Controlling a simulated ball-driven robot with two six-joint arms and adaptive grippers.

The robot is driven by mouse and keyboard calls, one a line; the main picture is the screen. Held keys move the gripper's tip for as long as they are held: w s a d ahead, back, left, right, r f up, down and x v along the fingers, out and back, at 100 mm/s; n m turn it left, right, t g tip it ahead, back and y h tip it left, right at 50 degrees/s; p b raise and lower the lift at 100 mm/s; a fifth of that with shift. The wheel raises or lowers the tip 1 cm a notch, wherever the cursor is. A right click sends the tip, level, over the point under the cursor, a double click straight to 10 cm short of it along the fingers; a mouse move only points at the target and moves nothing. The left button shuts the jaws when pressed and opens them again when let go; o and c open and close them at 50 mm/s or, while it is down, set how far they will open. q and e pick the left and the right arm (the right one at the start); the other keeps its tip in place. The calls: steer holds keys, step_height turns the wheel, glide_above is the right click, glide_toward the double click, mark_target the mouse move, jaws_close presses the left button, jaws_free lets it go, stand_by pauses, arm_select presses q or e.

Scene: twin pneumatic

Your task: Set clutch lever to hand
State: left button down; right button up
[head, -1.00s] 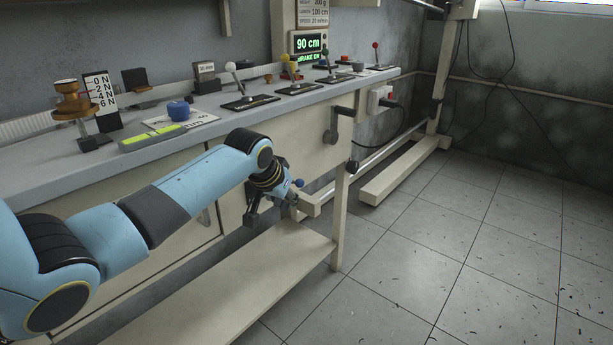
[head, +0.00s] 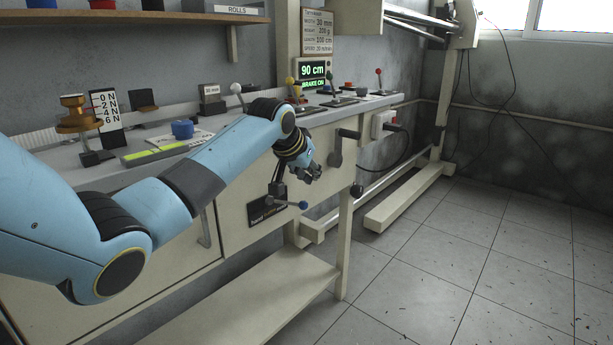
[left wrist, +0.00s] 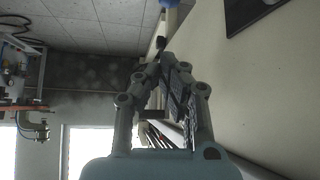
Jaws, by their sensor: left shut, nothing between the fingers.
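A lever with a blue ball knob (head: 303,205) sticks out from the front panel of the bench, beside a dark label plate (head: 262,211). I take it for the clutch lever; the lettering on the plate is too small to read surely. My left gripper (head: 316,174) is shut and empty, in front of the panel, above and slightly right of the knob, apart from it. The left wrist view shows the fingers closed together (left wrist: 168,62), a blue piece (left wrist: 169,3) at the top edge, and a dark plate corner (left wrist: 246,12). My right gripper is not in view.
Several ball-topped levers stand on the bench top, including a red one (head: 378,72). A crank handle (head: 347,150) and a socket box with plug (head: 384,124) are right of my gripper. A low shelf (head: 240,300) lies below.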

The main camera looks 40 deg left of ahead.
mark_target(292, 203)
arm_select(q)
steer(key=shift+s+f+b, duration=0.2)
steer(key=shift+f+b, duration=0.7)
steer(key=shift+f, duration=1.45)
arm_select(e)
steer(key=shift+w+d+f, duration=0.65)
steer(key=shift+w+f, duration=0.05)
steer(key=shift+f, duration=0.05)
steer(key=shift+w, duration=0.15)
